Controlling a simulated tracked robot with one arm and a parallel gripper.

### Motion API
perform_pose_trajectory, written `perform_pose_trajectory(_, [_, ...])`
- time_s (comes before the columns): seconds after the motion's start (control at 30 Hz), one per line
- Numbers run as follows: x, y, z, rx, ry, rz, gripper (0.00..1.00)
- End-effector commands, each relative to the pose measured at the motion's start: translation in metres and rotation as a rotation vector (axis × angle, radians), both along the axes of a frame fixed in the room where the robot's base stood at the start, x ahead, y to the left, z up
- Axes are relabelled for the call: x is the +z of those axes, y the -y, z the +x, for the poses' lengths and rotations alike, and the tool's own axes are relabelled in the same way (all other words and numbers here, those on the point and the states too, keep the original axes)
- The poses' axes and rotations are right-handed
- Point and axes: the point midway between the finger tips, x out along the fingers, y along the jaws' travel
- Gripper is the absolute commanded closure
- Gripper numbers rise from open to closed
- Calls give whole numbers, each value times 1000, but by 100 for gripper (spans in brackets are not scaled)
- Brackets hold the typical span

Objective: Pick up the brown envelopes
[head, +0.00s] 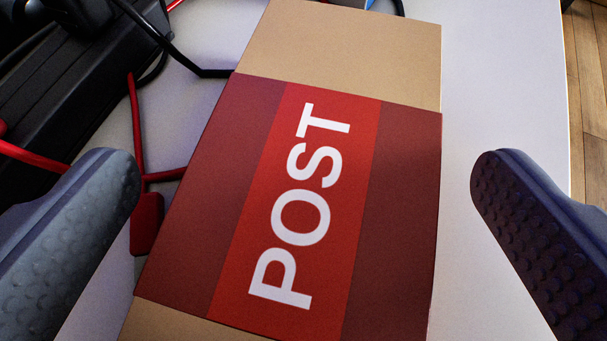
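A brown package (345,45) with a wide red band (400,190) marked POST lies on a white surface in the middle of the head view. It is the only brown, envelope-like thing I see; I cannot tell whether it is one envelope or a stack. Its lower end runs out of the picture. My gripper (305,170) is open, with one dark padded finger to the left of the package and one to the right. Neither finger appears to touch it.
A black device (60,110) stands at the upper left, with red and black cables running from it. A red connector (147,222) lies close to the package's left edge. The white surface (505,90) is clear on the right and ends above a wooden floor (588,80).

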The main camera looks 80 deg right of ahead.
Motion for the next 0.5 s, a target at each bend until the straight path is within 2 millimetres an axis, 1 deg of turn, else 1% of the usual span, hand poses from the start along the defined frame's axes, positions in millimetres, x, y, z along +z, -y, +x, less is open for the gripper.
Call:
perform_pose_trajectory(0.03, [0, 0, 0, 0, 0, 0, 17])
perform_pose_trajectory(0.07, [0, 0, 0, 0, 0, 0, 25])
perform_pose_trajectory(0.1, [0, 0, 0, 0, 0, 0, 36])
perform_pose_trajectory(0.2, [0, 0, 0, 0, 0, 0, 62])
perform_pose_trajectory(0.5, [0, 0, 0, -1, -1, 1, 62])
